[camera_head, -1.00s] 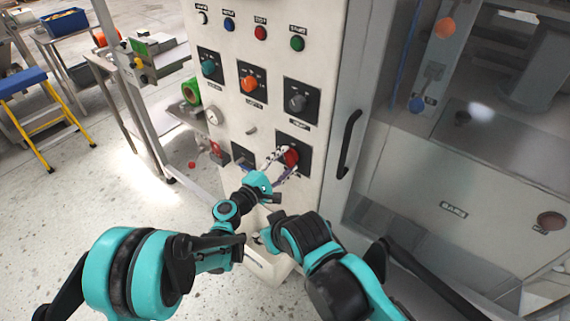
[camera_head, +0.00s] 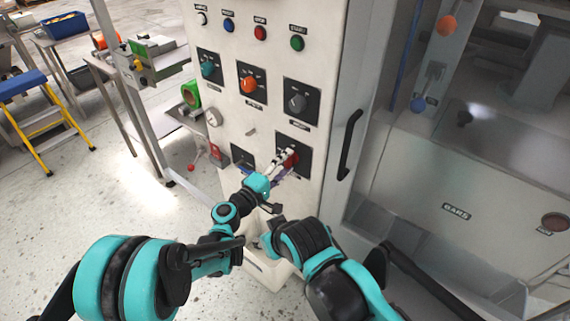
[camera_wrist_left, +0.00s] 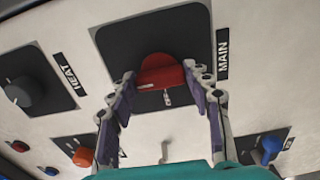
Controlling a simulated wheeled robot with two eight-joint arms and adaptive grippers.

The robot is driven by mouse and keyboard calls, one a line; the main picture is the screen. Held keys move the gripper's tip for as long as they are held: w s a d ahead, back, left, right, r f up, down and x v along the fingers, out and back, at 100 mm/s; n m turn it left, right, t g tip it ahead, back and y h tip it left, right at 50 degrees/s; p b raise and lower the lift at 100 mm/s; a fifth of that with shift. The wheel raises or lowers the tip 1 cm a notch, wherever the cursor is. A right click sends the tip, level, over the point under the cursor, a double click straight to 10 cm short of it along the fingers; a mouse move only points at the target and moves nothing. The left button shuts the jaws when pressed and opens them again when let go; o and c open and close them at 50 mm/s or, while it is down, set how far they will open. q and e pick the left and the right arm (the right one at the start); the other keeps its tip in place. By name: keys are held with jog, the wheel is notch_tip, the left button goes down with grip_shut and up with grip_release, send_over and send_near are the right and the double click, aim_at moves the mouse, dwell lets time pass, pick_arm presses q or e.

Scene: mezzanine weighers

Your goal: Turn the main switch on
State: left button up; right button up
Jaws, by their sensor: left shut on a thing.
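The main switch is a red knob (camera_head: 289,158) on a black square plate, low on the right of the white panel. In the left wrist view the red knob (camera_wrist_left: 160,72) sits beside a MAIN label (camera_wrist_left: 222,54), with a small light mark on the plate below it. My left gripper (camera_head: 282,162) reaches up to the knob and is shut on it. In the left wrist view its two fingers (camera_wrist_left: 161,83) lie on either side of the knob. My right arm bends in front of the panel's lower part; its gripper is not seen.
Teal (camera_head: 208,66), orange (camera_head: 249,84) and grey (camera_head: 297,102) knobs sit above, with small coloured buttons higher up. A blue switch (camera_wrist_left: 272,146) is near in the left wrist view. A black door handle (camera_head: 349,144) stands to the right.

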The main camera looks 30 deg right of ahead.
pick_arm(q)
jog(key=o, duration=1.2)
jog(key=shift+c, duration=0.2)
jog(key=v, duration=0.7)
jog(key=shift+a, duration=0.25)
jog(key=shift+s, duration=0.1)
jog(key=s+a+r+m+y, duration=0.1)
jog(key=a+m+y, duration=0.15)
jog(key=a, duration=0.65)
jog(key=s+a+r+m+y, duration=0.15)
jog(key=a+y, duration=0.25)
jog(key=a, duration=0.5)
jog(key=s+a+f+y, duration=0.2)
jog(key=s+a+y, duration=0.3)
jog(key=a, duration=0.8)
jog(key=s+a+f+y, duration=0.1)
jog(key=s+a+y, duration=0.4)
jog(key=a, duration=0.8)
jog(key=s, duration=0.3)
jog(key=shift+s+f, duration=0.2)
jog(key=shift+f, duration=0.2)
